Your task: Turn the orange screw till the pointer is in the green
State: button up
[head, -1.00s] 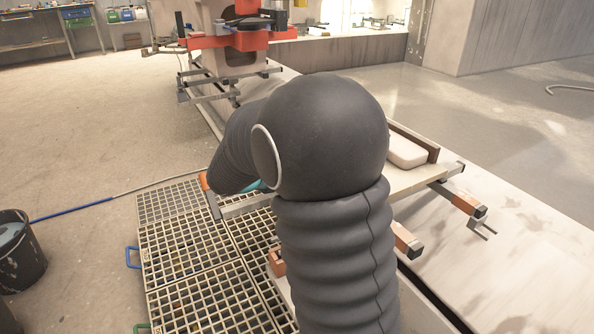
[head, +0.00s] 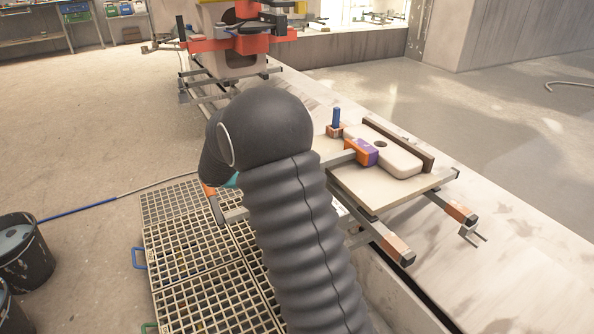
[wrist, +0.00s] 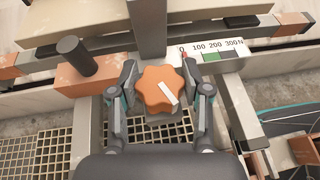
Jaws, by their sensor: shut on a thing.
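The orange screw (wrist: 160,90) is a star-shaped knob with a white mark on its top, in the middle of the wrist view. My gripper (wrist: 168,82) has one finger on each side of the knob and is shut on it. A white scale plate (wrist: 236,48) marked 0 to 300 N lies to the upper right of the knob. A small reddish mark, perhaps the pointer, shows near the 0, left of the green. In the head view my arm hides the knob and gripper.
A clamped board (head: 385,190) carries a pale rounded piece (head: 402,164) with an orange and purple block (head: 361,151) against it. A blue post (head: 336,117) stands behind. Grating (head: 190,265) covers the floor at left, with a black bucket (head: 22,262) beyond.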

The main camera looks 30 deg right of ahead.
jog(key=shift+m+g+y+p, duration=0.6)
jog(key=shift+m+g+p, duration=1.3)
jog(key=shift+g, duration=0.3)
jog(key=o, duration=1.2)
jog(key=v, duration=1.2)
jog(key=shift+w+d, duration=0.1)
jog(key=shift+m, duration=0.3)
